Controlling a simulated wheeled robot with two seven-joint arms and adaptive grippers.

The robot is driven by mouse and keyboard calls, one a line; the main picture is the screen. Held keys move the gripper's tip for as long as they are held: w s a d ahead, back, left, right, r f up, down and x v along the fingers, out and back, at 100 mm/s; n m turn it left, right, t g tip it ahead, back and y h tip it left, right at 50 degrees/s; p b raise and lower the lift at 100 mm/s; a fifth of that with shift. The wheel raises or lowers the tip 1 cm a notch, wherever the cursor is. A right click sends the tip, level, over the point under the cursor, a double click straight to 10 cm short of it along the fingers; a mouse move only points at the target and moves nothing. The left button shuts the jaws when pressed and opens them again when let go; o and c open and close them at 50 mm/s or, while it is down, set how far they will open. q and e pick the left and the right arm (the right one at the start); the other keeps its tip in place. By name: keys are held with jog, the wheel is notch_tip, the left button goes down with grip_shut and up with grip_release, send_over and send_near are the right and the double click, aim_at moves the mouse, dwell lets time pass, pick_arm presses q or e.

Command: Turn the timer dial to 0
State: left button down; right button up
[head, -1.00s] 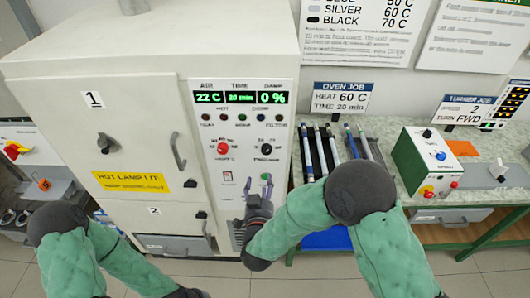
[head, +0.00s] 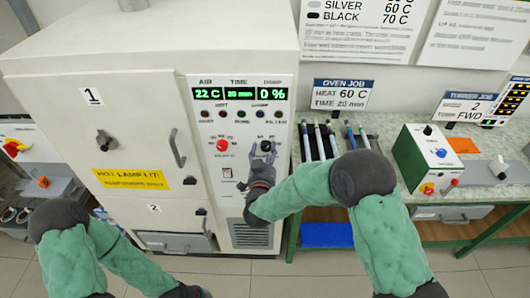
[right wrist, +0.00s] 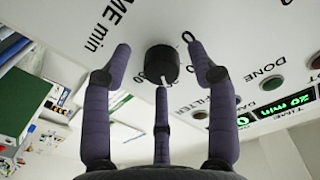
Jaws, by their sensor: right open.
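The timer dial is a round black knob (head: 266,145) on the oven's control panel, right of a red knob. In the right wrist view the dial (right wrist: 162,64) faces me, with a white pointer mark on its lower side and "TIME min" lettering beside it. I cannot read which number the mark meets. My right gripper (head: 263,155) is open just in front of and below the dial. In the right wrist view its fingers (right wrist: 160,66) stand apart on either side of the dial, with no contact visible. My left gripper is not visible; only its arm shows.
The oven panel's display (head: 240,93) reads 22 C, 20 min and 0 %. The red knob (head: 222,145) sits left of the dial, with a switch (head: 227,173) below.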

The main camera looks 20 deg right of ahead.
jog(key=shift+w+d, duration=0.1)
jog(key=shift+w, duration=0.05)
jog(key=c, duration=1.1)
jog(key=shift+c, duration=0.2)
